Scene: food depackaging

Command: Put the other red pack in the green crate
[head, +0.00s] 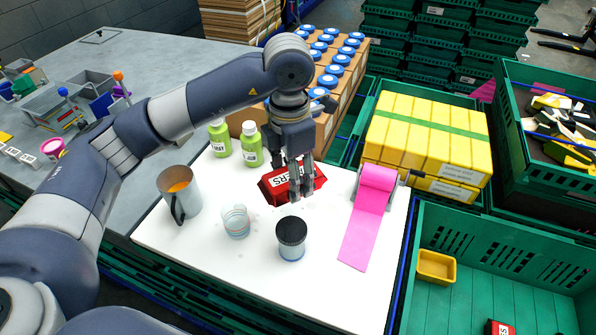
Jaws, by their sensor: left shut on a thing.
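A red pack (269,190) with a white label is at the back middle of the white board. My left gripper (301,188) comes down from above and is shut on it, its fingers covering part of the pack. I cannot tell whether the pack touches the board. The green crate (500,238) is at the lower right. Another red pack (500,328) lies inside it at the bottom edge of the view, partly cut off. My right gripper is not in view.
The white board (200,240) also carries a metal jug (179,196), a clear cup (236,221), a black-lidded jar (291,238), green bottles (251,145) and a pink strip (367,225). A yellow tub (436,267) sits in the crate. Yellow boxes (424,140) stand behind it.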

